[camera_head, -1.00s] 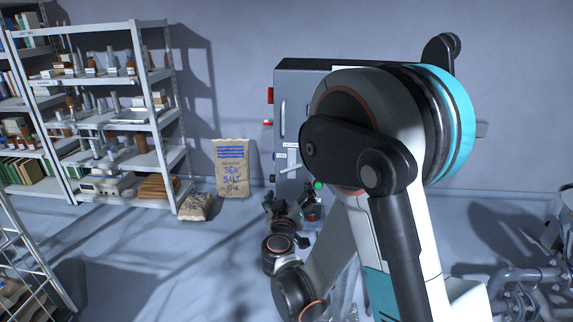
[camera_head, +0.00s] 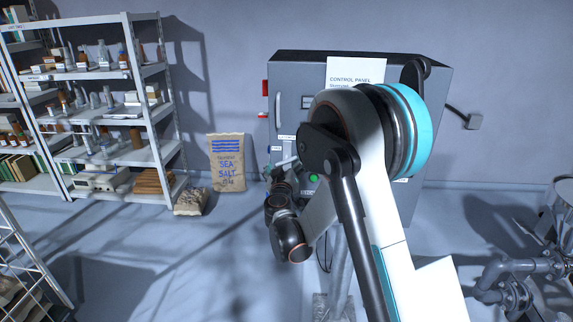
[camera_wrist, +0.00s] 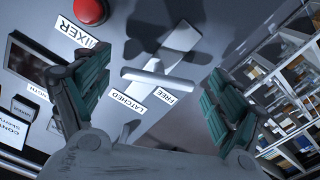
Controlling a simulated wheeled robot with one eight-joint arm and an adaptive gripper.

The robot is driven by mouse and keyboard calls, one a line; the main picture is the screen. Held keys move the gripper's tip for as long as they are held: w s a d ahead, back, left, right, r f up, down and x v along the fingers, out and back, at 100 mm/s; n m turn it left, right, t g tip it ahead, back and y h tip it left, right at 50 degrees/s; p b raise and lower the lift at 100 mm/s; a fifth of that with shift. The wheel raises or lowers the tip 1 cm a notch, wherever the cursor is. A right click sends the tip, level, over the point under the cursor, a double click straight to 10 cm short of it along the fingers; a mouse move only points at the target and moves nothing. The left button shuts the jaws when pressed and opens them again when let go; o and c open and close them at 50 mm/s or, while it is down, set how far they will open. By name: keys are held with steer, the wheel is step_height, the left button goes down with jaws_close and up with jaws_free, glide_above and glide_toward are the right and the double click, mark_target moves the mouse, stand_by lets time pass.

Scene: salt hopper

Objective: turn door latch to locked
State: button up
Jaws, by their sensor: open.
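The door latch (camera_wrist: 160,80) is a pale grey bar on the cabinet front, seen close up in the wrist view. Labels reading LATCHED (camera_wrist: 130,103) and FREE (camera_wrist: 163,98) sit beside it; I cannot tell surely which one it points to. My gripper (camera_wrist: 157,68) is open, with one teal-padded finger left of the latch and the other right of it. The fingers look apart from the bar. In the head view my gripper (camera_head: 275,173) is small and dark at the cabinet's lower left edge, and the latch cannot be made out there.
The grey control cabinet (camera_head: 300,75) stands against the wall, partly behind my arm. A red button (camera_wrist: 91,11) and a MIXER label (camera_wrist: 77,31) are near the left finger. A sea salt sack (camera_head: 227,163) and loaded shelves (camera_head: 150,72) stand left. Pipes (camera_head: 510,272) are at lower right.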

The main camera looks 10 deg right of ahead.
steer(key=shift+w+d, duration=0.2)
steer(key=shift+w, duration=0.3)
steer(key=c, duration=1.1)
